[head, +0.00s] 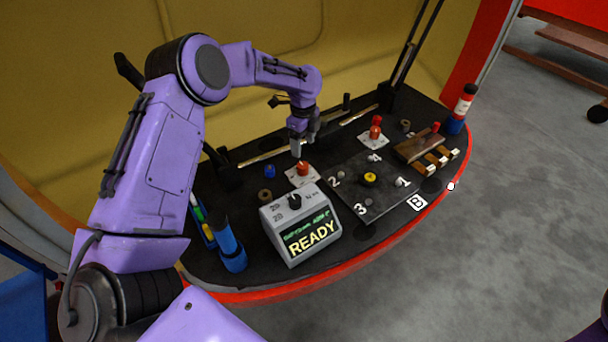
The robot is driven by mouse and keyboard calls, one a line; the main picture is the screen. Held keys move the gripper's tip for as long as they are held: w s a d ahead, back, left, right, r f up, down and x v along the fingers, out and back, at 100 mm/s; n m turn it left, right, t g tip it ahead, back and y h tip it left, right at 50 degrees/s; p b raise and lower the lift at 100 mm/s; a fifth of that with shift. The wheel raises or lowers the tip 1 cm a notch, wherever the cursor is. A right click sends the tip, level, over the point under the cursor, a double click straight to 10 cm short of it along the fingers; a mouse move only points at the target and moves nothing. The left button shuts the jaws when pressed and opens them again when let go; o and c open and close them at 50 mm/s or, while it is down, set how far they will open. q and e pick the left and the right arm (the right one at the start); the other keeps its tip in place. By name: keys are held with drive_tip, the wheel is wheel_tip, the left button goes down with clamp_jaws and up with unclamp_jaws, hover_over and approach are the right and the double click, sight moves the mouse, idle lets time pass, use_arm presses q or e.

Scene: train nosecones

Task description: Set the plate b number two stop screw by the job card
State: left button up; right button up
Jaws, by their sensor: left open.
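A dark square plate (385,207) lies on the black bench, with a yellow round knob (370,179) at its middle. White numbers mark its corners; the number 2 (334,182) is at its left corner, beside a small grey screw head (346,171). A white tag with a letter like B (417,202) lies by its right edge. My left gripper (302,147) is open and empty, pointing down above a red knob-like piece (303,167) on a white card; I cannot tell if they touch. No job card is clearly readable. My right gripper is out of view.
A blue bottle (230,248) stands at left. A second red piece (375,128), a wooden rack (418,146) and a red-white-blue bottle (461,108) stand behind and right.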

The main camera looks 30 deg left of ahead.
sight(303, 165)
use_arm(q)
drive_tip(key=shift+s+f, duration=0.2)
drive_tip(key=shift+f, duration=0.2)
wheel_tip(303, 165, down, 9)
drive_tip(key=shift+r+p, duration=0.1)
drive_tip(key=shift+p, duration=0.4)
drive_tip(key=c, duration=1.1)
drive_tip(key=shift+o, duration=0.2)
